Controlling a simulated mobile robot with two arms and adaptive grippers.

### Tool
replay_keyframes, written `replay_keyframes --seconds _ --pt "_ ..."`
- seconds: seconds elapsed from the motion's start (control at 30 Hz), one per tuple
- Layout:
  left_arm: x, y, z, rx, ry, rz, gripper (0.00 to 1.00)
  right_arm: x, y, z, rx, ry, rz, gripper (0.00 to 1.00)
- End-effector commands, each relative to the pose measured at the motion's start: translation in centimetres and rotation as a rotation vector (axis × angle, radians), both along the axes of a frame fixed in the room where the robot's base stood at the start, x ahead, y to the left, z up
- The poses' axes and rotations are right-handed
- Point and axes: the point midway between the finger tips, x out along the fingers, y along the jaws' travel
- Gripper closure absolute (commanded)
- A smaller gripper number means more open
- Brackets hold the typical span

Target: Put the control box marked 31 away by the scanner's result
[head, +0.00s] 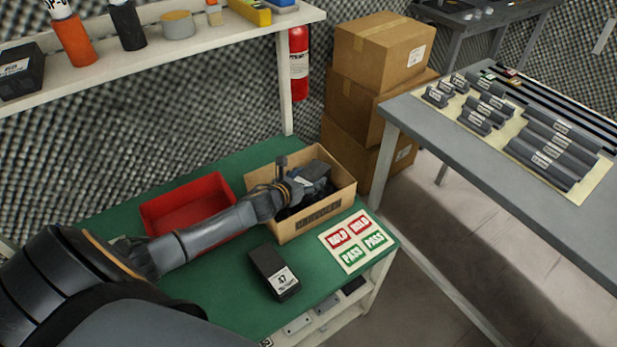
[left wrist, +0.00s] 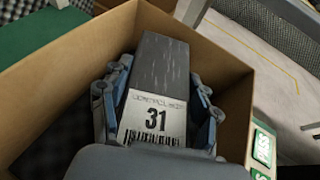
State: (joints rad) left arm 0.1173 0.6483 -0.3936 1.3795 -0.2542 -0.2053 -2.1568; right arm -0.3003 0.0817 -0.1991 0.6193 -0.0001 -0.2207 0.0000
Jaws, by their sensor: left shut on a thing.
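The control box marked 31 (left wrist: 155,85) is a dark grey block with a white label and barcode. My left gripper (left wrist: 157,112) is shut on it, one finger on each side. In the head view my left gripper (head: 297,186) reaches into the open cardboard box (head: 318,215) on the green bench. In the left wrist view the carton walls (left wrist: 75,70) surround the held box. Whether it touches the carton's bottom is hidden. A card with red HOLD and green PASS labels (head: 340,250) lies beside the carton. I cannot make out a scanner. My right gripper is out of view.
A red tray (head: 158,211) is left of the carton, partly behind my arm. A control box marked 47 (head: 273,272) lies in front. Stacked cartons (head: 375,60) stand behind. A grey table (head: 480,160) with several dark parts is on the right.

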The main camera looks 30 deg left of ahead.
Motion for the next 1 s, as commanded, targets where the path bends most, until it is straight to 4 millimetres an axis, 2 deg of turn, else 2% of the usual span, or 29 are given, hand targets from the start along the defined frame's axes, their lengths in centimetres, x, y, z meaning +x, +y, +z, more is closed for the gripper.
replay_keyframes --seconds 0.23,0.27,0.37,0.7,0.87,1.0 --pt "0.1 0.0 -0.3 0.001 -0.003 0.000 0.90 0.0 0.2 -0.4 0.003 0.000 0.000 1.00" --pt "0.0 0.0 -0.5 0.001 0.000 0.000 0.36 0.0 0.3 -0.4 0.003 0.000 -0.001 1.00" --pt "0.0 0.0 -0.5 0.001 0.000 0.000 0.16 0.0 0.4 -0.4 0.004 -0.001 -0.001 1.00" --pt "0.0 0.0 -0.4 0.000 0.000 0.000 0.16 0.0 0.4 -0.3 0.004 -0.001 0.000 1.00" --pt "0.0 0.0 1.1 0.000 -0.001 0.000 0.16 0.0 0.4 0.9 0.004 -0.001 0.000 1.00" --pt "-2.4 0.1 1.6 0.002 0.004 -0.002 0.16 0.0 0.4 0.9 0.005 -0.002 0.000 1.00"
